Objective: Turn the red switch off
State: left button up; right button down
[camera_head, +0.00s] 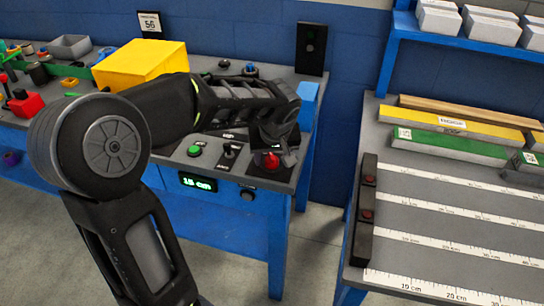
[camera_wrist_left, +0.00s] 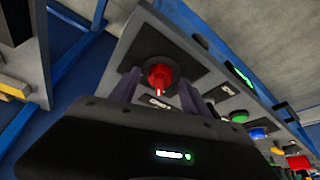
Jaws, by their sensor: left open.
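The red switch (camera_head: 268,161) is a round red knob on a dark square plate at the front right corner of the grey panel top. In the left wrist view the red switch (camera_wrist_left: 159,76) shows a white mark on its face. My left gripper (camera_head: 276,147) is over the switch and partly hides it in the head view. In the left wrist view the fingers of my left gripper (camera_wrist_left: 157,88) are open, one on each side of the red knob. I cannot tell whether they touch it. My right gripper is not in view.
A green button (camera_head: 194,151) and a small black toggle (camera_head: 231,149) sit left of the switch. A yellow block (camera_head: 140,62) stands behind my arm. A second table (camera_head: 430,190) stands to the right, across a gap.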

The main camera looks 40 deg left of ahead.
pick_arm(q)
jog(key=v, duration=0.7)
jog(key=shift+r, duration=0.25)
jog(key=shift+s+d, duration=0.1)
jog(key=shift+s, duration=0.05)
